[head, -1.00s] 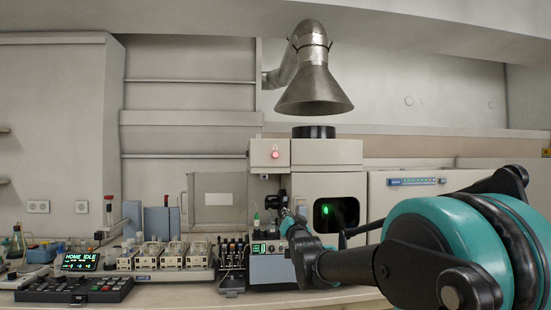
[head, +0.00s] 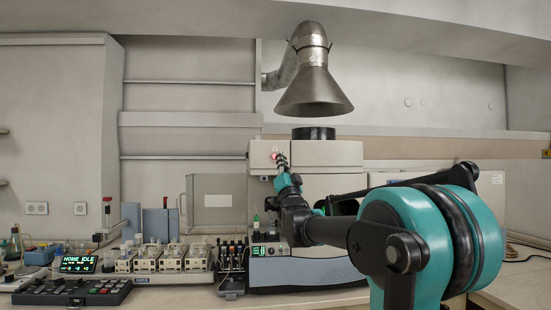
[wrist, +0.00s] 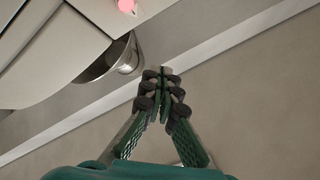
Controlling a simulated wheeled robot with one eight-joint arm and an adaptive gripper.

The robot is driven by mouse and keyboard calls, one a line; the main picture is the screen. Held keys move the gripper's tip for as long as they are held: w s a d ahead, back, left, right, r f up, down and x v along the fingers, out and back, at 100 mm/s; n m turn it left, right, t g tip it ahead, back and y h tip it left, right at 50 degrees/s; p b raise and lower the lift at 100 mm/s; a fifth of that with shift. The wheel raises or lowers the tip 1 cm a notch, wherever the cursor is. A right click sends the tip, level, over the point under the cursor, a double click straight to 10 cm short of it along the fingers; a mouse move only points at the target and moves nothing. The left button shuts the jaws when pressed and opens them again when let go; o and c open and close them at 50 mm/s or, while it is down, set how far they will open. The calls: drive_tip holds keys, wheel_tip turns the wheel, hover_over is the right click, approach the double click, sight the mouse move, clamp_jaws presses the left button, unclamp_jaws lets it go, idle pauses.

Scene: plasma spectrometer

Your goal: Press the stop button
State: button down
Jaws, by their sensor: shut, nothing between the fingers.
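The red, lit stop button (head: 274,156) sits on the upper left front of the pale spectrometer (head: 345,158). In the wrist view the button (wrist: 126,5) glows pinkish red at the top edge, partly cut off by the frame. My gripper (head: 281,158) is shut and empty, its fingertips overlapping the panel just right of the button in the head view. In the wrist view the shut fingertips (wrist: 165,72) lie below and right of the button, apart from it in the picture. The head view does not show the depth between fingertips and panel.
A metal exhaust hood (head: 314,92) hangs above the spectrometer. Left on the bench are a display reading HOME IDLE (head: 78,263), a dark keypad (head: 72,292) and several small pump units (head: 146,262). My arm covers much of the spectrometer's right and lower front.

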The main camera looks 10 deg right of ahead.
drive_tip(key=shift+w, duration=0.1)
drive_tip(key=w, duration=0.8)
drive_tip(key=shift+w, duration=0.3)
drive_tip(key=shift+w, duration=0.15)
idle(1.2)
drive_tip(key=shift+w, duration=0.25)
drive_tip(key=shift+w, duration=0.45)
idle(0.8)
drive_tip(key=shift+s, duration=0.85)
